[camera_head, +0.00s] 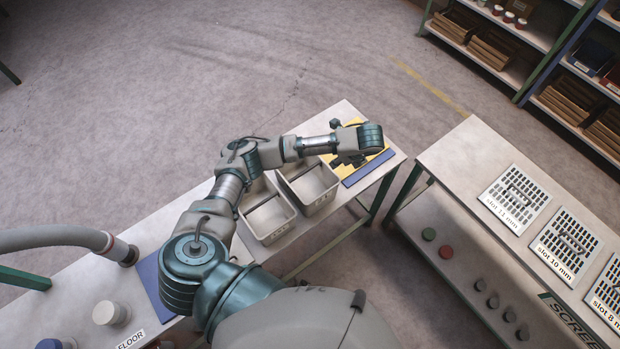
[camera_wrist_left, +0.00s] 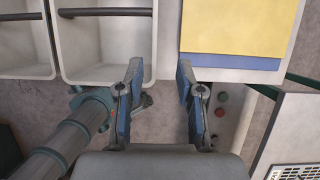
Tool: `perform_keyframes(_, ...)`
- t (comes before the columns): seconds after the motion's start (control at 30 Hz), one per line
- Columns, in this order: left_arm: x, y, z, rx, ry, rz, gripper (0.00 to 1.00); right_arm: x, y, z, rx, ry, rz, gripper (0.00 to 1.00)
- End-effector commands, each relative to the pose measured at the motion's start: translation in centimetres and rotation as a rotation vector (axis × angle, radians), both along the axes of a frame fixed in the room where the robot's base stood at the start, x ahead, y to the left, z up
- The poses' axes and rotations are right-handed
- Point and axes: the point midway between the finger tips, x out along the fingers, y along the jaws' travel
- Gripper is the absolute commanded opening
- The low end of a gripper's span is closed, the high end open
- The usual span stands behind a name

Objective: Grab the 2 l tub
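Two pale grey open tubs with dark bar handles stand side by side on the left table. The nearer tub (camera_head: 285,232) is left of the farther tub (camera_head: 325,205). Their front labels are too small to read, so I cannot tell which is the 2 l tub. In the left wrist view the farther tub (camera_wrist_left: 146,40) is at top centre and the nearer tub (camera_wrist_left: 48,40) at the left edge. My left gripper (camera_wrist_left: 159,68) is open and empty, its left finger near the farther tub's right front corner.
A yellow panel (camera_wrist_left: 235,28) with a blue border lies right of the tubs. A second table (camera_head: 450,165) with slotted screens (camera_head: 515,200) stands to the right across a gap.

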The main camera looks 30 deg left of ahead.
Motion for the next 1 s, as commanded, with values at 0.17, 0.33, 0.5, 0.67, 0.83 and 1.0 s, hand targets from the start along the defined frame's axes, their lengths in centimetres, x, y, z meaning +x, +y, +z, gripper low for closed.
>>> perform_keyframes(0.17, 0.6, 2.0, -4.1, 0.002, 0.005, 0.005, 0.37, 0.1, 0.1, 0.3, 0.000, 0.002, -0.001, 0.40)
perform_keyframes(0.33, 1.1, 2.9, -7.0, 0.004, 0.005, 0.004, 0.37, 0.2, 0.1, 0.3, 0.002, 0.002, 0.000, 0.40)
perform_keyframes(0.5, 1.2, 3.1, -8.1, 0.005, 0.003, 0.002, 0.37, 0.2, 0.1, 0.4, 0.002, 0.003, 0.001, 0.40)
perform_keyframes(0.67, 1.1, 4.4, -9.7, 0.006, 0.004, 0.003, 0.37, 0.3, 0.1, 0.8, 0.002, 0.003, 0.001, 0.40)
perform_keyframes(0.83, 1.4, 5.7, -12.1, 0.004, 0.003, 0.003, 0.37, 0.2, 0.1, 0.9, 0.002, 0.003, 0.000, 0.40)
perform_keyframes(1.0, 1.5, 6.0, -12.8, 0.002, 0.002, 0.001, 0.37, 0.2, 0.1, 0.8, 0.002, 0.003, 0.000, 0.40)
